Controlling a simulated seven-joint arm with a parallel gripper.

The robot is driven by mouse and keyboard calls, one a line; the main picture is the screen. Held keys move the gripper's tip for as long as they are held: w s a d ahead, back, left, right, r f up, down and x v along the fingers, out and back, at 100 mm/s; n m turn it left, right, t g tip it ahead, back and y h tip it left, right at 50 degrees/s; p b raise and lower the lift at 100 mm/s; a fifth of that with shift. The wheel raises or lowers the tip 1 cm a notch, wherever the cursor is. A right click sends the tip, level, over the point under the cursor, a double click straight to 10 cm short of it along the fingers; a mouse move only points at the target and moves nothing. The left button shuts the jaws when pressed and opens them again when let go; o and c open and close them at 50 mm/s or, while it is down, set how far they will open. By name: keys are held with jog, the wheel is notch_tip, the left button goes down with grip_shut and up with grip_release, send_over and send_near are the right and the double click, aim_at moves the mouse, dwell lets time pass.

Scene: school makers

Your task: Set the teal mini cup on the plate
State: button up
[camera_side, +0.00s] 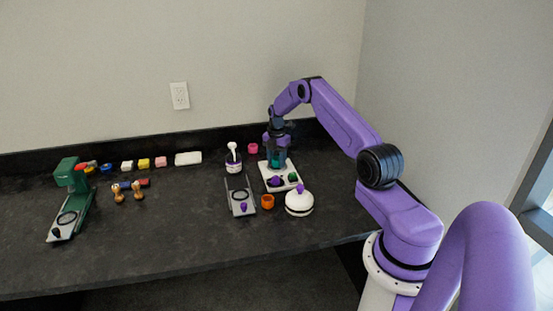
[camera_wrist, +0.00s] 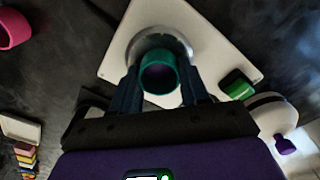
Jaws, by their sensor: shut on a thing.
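The teal mini cup (camera_wrist: 147,64) is between my gripper's two fingers (camera_wrist: 160,82) in the wrist view, and they are shut on it. Its open top faces the camera. Behind the cup is a round grey metal plate (camera_wrist: 183,42) on a white square base (camera_wrist: 222,50). The cup overlaps the plate's near part; whether its bottom touches the plate is hidden.
Nearby are an orange cup (camera_side: 267,202), a pink cup (camera_side: 253,148), a white round pot (camera_side: 299,205) and a grey device (camera_side: 238,190). A green machine (camera_side: 71,196) stands far left.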

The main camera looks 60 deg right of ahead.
jog(key=shift+f, duration=0.1)
jog(key=o, duration=0.7)
jog(key=shift+o, duration=0.2)
notch_tip(320, 180, up, 11)
dwell(0.8)
